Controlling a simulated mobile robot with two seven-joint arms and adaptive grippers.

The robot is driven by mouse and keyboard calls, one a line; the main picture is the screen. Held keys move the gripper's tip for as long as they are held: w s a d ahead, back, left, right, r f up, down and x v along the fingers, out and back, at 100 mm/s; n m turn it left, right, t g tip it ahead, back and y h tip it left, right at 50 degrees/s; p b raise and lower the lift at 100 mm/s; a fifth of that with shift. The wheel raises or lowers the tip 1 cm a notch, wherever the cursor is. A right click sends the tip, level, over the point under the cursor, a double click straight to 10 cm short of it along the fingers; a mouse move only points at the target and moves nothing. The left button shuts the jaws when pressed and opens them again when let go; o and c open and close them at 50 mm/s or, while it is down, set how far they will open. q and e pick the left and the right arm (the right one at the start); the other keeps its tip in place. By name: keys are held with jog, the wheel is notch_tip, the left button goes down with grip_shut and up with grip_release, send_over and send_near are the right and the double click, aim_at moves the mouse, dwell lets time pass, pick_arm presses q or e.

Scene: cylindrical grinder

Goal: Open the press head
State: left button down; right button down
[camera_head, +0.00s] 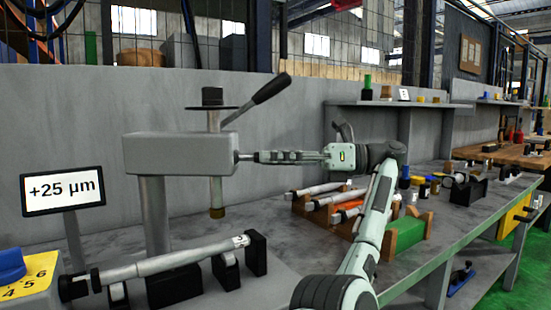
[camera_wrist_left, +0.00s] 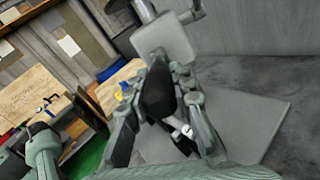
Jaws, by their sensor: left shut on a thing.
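The grey press head (camera_head: 180,153) sits on a column at the left of the head view, with a spindle through it. A lever with a black grip (camera_head: 271,88) rises to the right from its top. A short rod (camera_head: 244,157) sticks out of its right side towards my left gripper (camera_head: 290,156). In the left wrist view the fingers of my left gripper (camera_wrist_left: 160,95) are closed about a black handle (camera_wrist_left: 158,90), beside the press head (camera_wrist_left: 165,38). The handle is mostly hidden in the head view. My right gripper is not in view.
A steel shaft (camera_head: 165,262) lies on black supports below the press head. A sign reading +25 µm (camera_head: 62,190) stands at the left, above a yellow box (camera_head: 30,283). A wooden rack with shafts (camera_head: 322,228) stands on the bench to the right. A grey wall is behind.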

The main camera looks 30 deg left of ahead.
pick_arm(q)
jog(key=c, duration=1.3)
grip_release()
notch_tip(320, 180, up, 10)
